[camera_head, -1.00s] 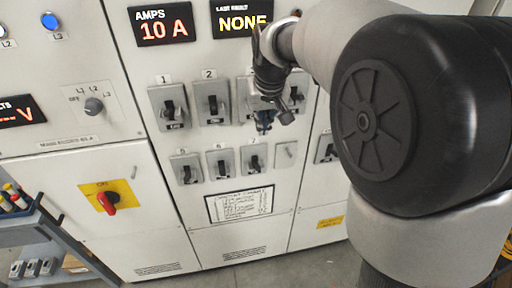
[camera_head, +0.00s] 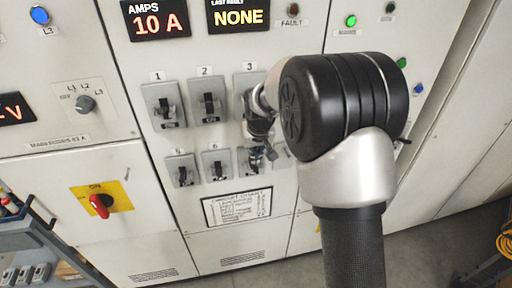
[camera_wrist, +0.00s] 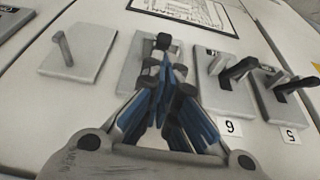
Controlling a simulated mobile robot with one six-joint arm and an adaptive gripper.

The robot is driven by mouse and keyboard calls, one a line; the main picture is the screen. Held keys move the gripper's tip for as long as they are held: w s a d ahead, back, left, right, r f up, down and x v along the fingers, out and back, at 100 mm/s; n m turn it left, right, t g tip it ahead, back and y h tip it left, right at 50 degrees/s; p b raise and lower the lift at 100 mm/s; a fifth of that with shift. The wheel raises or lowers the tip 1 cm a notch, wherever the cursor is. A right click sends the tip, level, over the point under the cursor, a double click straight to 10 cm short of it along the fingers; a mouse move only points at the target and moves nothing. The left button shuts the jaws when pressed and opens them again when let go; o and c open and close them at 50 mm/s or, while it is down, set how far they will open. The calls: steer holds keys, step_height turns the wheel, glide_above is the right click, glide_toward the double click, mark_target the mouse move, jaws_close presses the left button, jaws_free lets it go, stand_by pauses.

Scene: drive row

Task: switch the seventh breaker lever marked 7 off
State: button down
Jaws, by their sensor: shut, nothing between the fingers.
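The breaker marked 7 is a grey plate with a dark lever, third in the lower row. In the head view its plate (camera_head: 243,167) is partly hidden by my gripper (camera_head: 264,154), and its lever cannot be made out. In the wrist view, which looks upside down, the plate (camera_wrist: 132,62) is in the middle, with the dark lever knob (camera_wrist: 163,41) just beyond the fingertips. My gripper (camera_wrist: 168,72) is shut and empty, with its blue fingers together over the plate. I cannot tell whether they touch the lever. The 7 label is hidden.
Breaker 6 (camera_head: 216,165) and breaker 5 (camera_head: 182,171) stand beside it, close by. Breaker 3 (camera_head: 249,83) is above. A plate with a small peg (camera_wrist: 78,50) is on the other side. A framed notice (camera_head: 237,207) hangs below.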

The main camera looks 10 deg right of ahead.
steer(key=shift+x, duration=0.85)
